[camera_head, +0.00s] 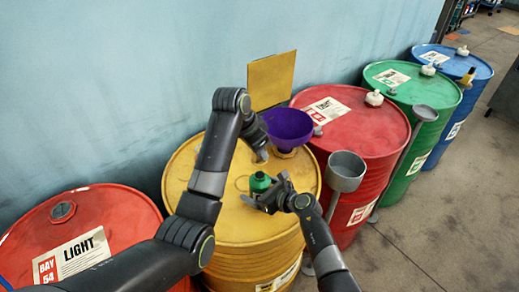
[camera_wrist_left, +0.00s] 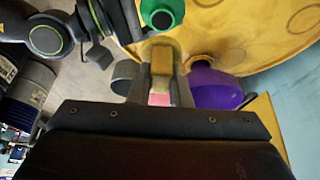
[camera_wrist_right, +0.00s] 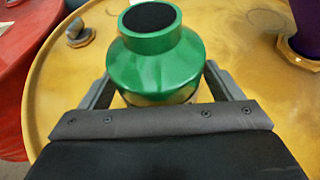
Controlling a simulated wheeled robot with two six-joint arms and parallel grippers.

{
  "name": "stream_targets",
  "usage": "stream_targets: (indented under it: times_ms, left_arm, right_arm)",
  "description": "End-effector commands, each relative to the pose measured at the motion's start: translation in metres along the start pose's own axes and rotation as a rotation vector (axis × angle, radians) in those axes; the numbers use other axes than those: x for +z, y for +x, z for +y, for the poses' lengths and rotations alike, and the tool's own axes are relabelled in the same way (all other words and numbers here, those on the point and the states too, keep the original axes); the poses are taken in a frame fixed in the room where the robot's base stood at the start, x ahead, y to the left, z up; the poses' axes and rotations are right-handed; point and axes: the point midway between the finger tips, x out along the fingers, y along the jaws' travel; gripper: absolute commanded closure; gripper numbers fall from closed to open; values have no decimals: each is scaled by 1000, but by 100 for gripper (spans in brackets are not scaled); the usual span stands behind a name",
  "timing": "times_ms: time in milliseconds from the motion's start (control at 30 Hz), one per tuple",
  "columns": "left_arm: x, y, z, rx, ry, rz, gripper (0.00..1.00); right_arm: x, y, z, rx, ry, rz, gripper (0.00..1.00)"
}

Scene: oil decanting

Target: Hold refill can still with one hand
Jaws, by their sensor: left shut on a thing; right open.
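The green can (camera_head: 260,182), which I take for the refill can, stands on top of the yellow drum (camera_head: 238,228). It has a dark round opening, seen close in the right wrist view (camera_wrist_right: 160,60). My right gripper (camera_head: 268,196) is open, with one finger on each side of the can; I cannot tell whether they touch it. My left gripper (camera_head: 262,153) is above the drum, behind the can and beside the purple funnel (camera_head: 286,127). It is shut on a small tan and pink thing (camera_wrist_left: 161,62), partly hidden by the fingers.
A yellow panel (camera_head: 271,80) stands behind the funnel by the wall. Red drums flank the yellow one, at left (camera_head: 125,215) and right (camera_head: 375,130). A grey cup on a stand (camera_head: 345,172) is right of my right gripper. Green (camera_head: 425,92) and blue (camera_head: 465,62) drums stand farther right.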

Motion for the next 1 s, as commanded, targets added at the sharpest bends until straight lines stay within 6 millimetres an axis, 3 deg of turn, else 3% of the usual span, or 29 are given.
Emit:
stream_targets:
  times_ms: [167,800,1000]
  left_arm:
    - [-1,-1,0,0,0,0,100]
    - [0,1,0,0,0,0,100]
    - [1,3,0,0,0,0,100]
  right_arm:
    - [0,-10,-1,-2,-1,-1,14]
    - [-2,-98,-1,-3,-2,1,14]
    - [-1,-115,0,-1,0,1,14]
